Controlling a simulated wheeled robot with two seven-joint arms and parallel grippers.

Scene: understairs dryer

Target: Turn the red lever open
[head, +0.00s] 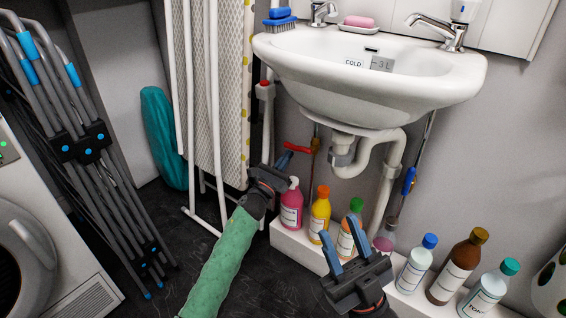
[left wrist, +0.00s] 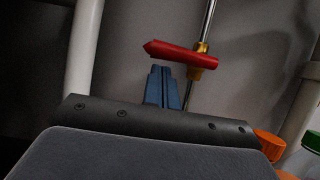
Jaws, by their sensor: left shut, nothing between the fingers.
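The red lever (head: 296,147) sits on a brass valve (head: 315,146) on a thin metal pipe below the basin. In the left wrist view the red lever (left wrist: 180,54) lies crosswise to the pipe, slightly tilted, with the brass valve (left wrist: 203,62) at its right part. My left gripper (head: 284,160) is shut and empty. Its blue fingertips (left wrist: 161,69) appear just below the lever, left of the pipe; I cannot tell whether they touch it. My right gripper (head: 345,240) is open and empty in front of the bottles, lower right of the lever.
Several bottles (head: 320,214) stand on a white ledge below the white basin (head: 365,75). The white drain pipe (head: 388,180) and a blue lever (head: 409,180) are to the right. A folded ironing board (head: 220,90) and white pipes stand close on the left.

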